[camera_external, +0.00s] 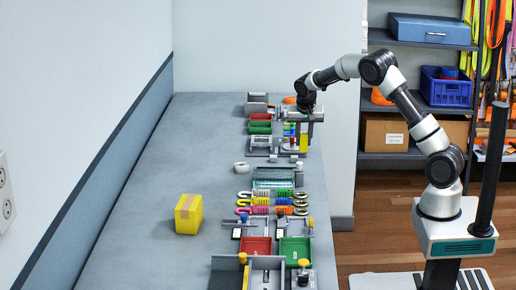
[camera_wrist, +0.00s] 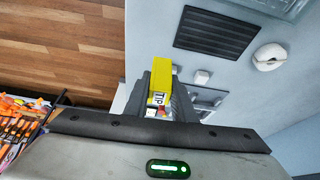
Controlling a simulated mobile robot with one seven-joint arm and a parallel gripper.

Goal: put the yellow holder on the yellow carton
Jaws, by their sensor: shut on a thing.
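The yellow holder (camera_wrist: 161,78), a narrow block with dark lettering, is between the dark fingers of my gripper (camera_wrist: 160,92) in the wrist view. My gripper is shut on it. In the external view my gripper (camera_external: 303,128) points down over the far part of the bench, and the yellow holder (camera_external: 304,143) shows below it. I cannot tell its exact height above the bench. The yellow carton (camera_external: 188,214), a box with a tan tape strip on top, stands on the left nearer part of the bench, well apart from my gripper.
Trays, coiled straps and fittings line the right side of the grey bench (camera_external: 150,250), among them a red tray (camera_external: 256,246) and a green tray (camera_external: 295,250). A white roll (camera_external: 241,167) lies mid-bench. The bench around the carton is clear. A wall runs along the left.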

